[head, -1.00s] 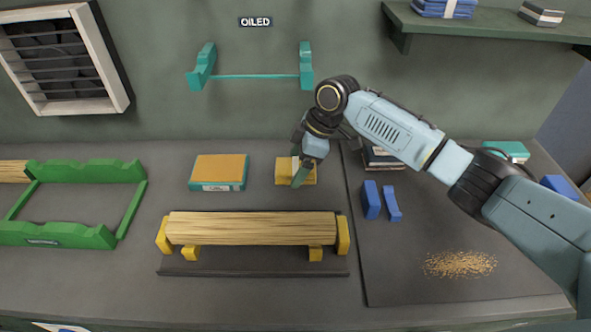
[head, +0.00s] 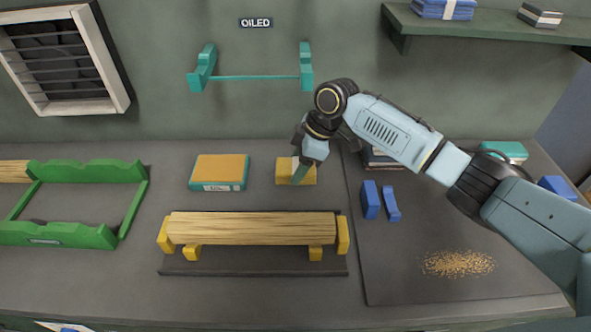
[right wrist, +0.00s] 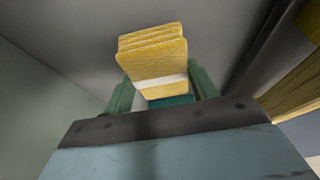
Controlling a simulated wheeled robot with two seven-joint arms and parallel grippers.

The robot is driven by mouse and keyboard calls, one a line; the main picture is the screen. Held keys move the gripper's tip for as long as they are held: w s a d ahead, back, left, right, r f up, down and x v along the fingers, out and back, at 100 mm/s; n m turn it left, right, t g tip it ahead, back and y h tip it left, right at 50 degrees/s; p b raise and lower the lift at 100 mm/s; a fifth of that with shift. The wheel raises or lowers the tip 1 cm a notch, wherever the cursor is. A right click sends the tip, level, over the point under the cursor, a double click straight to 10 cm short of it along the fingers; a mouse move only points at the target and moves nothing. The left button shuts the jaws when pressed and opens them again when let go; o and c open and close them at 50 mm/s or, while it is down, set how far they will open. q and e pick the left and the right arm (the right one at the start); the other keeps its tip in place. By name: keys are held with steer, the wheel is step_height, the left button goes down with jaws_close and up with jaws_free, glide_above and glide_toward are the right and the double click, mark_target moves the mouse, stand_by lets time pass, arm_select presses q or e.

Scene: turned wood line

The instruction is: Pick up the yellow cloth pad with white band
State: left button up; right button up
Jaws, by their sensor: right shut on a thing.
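The yellow cloth pad (head: 284,173) is at the middle of the bench in the head view, right of the orange-topped teal block. In the right wrist view the yellow pad (right wrist: 152,62) shows as a folded stack with a white band across its lower part. My right gripper (head: 299,172) comes down on it from above. In the right wrist view its green fingers (right wrist: 160,92) stand on both sides of the pad at the band, shut on it. I cannot tell whether the pad is clear of the bench. My left gripper is not in view.
A wooden beam (head: 250,228) on yellow supports lies in front of the pad. The orange-and-teal block (head: 219,172) is to the left. Blue blocks (head: 371,199), a dark stack (head: 380,158) and wood shavings (head: 459,264) are to the right. A green frame (head: 75,236) is far left.

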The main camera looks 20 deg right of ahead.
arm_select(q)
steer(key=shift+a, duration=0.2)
arm_select(e)
steer(key=shift+c, duration=0.5)
